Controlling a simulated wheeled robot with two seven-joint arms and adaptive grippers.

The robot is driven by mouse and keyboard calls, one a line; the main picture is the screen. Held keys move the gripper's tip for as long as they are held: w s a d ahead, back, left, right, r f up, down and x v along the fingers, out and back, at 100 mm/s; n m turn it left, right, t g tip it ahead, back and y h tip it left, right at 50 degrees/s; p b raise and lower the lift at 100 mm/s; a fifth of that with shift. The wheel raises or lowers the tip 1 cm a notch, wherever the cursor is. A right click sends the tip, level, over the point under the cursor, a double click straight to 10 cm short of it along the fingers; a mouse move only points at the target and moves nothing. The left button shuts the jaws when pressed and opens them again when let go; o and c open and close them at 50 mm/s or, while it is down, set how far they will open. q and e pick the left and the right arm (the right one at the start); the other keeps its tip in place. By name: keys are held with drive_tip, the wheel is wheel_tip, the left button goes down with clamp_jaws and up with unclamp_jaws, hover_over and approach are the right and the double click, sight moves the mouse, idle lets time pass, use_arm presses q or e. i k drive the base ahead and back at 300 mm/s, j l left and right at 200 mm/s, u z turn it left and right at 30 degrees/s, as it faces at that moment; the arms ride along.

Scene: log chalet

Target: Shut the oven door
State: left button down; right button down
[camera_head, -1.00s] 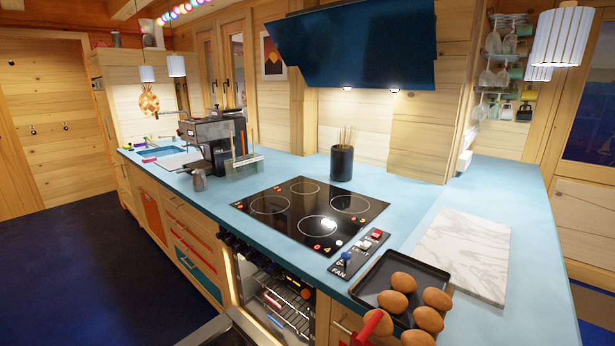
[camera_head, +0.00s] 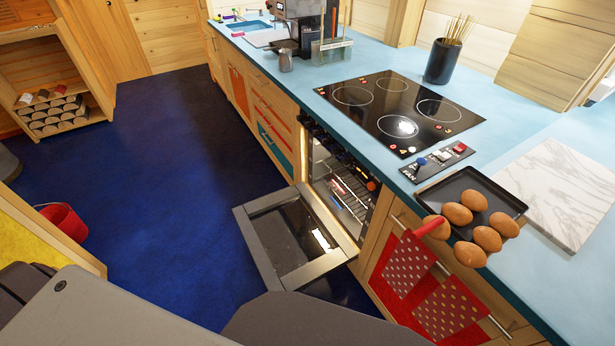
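The oven door (camera_head: 262,252) is open and hangs down flat, low over the floor, in front of the counter. It has a grey frame and a dark glass pane. The oven (camera_head: 340,185) is built in under the cooktop, and its lit inside shows wire racks. A row of dark knobs (camera_head: 328,139) runs along its top edge. Grey parts of my own body fill the bottom left of the view. Neither of my grippers is in view.
The black cooktop (camera_head: 397,112) lies above the oven. A dark tray (camera_head: 470,183) with several brown eggs stands by the counter's front edge. Red dotted towels (camera_head: 410,265) hang right of the oven. A red bucket (camera_head: 64,221) stands at the left. Blue floor (camera_head: 170,180) left of the door is clear.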

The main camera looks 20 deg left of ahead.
sight(299, 279)
drive_tip(key=u, duration=0.9)
